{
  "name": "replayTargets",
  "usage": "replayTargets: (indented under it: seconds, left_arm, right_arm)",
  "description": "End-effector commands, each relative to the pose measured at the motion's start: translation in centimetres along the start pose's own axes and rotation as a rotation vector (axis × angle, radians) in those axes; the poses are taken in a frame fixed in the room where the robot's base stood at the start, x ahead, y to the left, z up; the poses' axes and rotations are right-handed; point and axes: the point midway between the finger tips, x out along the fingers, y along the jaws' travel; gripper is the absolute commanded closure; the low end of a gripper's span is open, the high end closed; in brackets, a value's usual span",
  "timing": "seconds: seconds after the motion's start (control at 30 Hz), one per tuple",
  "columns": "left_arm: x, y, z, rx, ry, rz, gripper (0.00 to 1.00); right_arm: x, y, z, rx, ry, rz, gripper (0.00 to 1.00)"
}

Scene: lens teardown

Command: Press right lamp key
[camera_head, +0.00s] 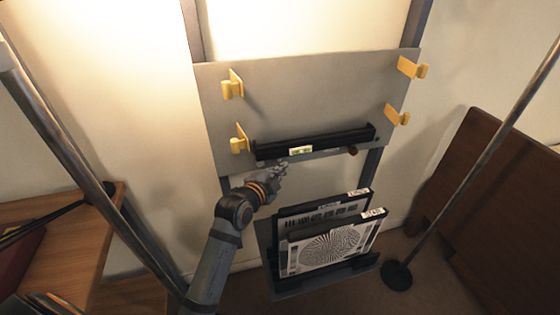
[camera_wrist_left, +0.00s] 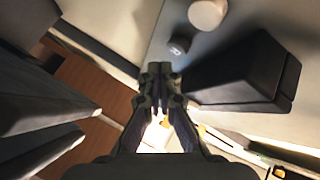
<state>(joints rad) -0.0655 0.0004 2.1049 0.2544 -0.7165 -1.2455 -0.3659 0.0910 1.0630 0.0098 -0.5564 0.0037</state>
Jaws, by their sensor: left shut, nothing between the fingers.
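My left gripper (camera_head: 281,168) is shut and empty, just below the black ledge on the grey board; its fingertips also show in the left wrist view (camera_wrist_left: 163,80). In that wrist view a small round grey button (camera_wrist_left: 180,45) with a dark mark sits on the board, just beyond the fingertips. A pale round knob (camera_wrist_left: 207,14) is farther out. I cannot tell which of them is the right lamp key. The fingers look apart from the button, but contact is hard to judge. My right gripper is not in view.
The black ledge (camera_head: 320,142) carries a small green-and-white label; its block end (camera_wrist_left: 240,80) is close to my fingers. Yellow clips (camera_head: 232,88) stick out of the board (camera_head: 300,85). Test charts (camera_head: 330,247) stand below. Slim poles rise at left (camera_head: 75,150) and right (camera_head: 480,165).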

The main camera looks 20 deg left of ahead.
Motion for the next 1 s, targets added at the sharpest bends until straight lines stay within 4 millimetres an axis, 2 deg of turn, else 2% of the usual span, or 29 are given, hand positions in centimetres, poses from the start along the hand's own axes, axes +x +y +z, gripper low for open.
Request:
replayTargets:
  seconds: [1.0]
  left_arm:
    - [0.62, -0.47, 0.44, 0.0, 0.0, 0.0, 1.0]
  right_arm:
    - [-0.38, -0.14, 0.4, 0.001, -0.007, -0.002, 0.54]
